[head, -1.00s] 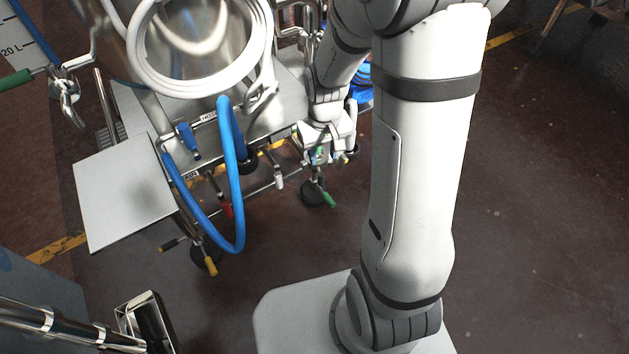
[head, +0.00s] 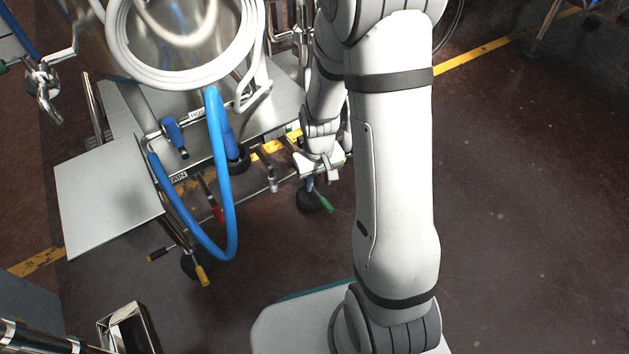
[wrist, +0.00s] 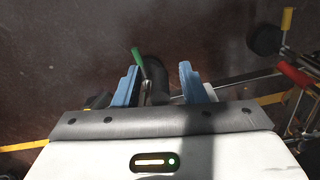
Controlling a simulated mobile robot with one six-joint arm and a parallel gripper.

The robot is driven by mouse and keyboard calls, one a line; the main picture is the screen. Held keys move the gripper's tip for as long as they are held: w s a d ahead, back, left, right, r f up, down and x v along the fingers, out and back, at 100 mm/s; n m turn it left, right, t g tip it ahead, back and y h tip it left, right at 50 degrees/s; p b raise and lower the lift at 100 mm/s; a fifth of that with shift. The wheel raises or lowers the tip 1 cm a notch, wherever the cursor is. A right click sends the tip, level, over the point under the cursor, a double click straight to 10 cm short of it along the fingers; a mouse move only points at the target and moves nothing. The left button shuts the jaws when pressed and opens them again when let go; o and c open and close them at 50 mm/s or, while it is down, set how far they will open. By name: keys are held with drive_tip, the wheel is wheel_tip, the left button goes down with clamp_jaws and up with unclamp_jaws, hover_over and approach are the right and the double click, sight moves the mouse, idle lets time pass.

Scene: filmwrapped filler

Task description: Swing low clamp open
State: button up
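A green-handled lever (head: 325,204) sits low by a black round foot or caster (head: 307,201) of the steel stand; I cannot tell for sure that it is the low clamp. In the wrist view its green handle (wrist: 137,58) points up and left, and its metal shank runs down between my fingers. My gripper (wrist: 160,80) is open, with blue fingers apart on either side of the shank. No grip or contact shows. In the head view my gripper (head: 318,178) is just above the lever, its fingertips partly hidden.
Steel stand (head: 150,110) with a blue hose (head: 232,225) looping down at its front. A red handle (head: 216,212) and a yellow handle (head: 202,275) stick out low to the left. A flat plate (head: 105,200) juts out left.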

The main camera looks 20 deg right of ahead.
drive_tip(key=shift+c, duration=0.5)
clamp_jaws()
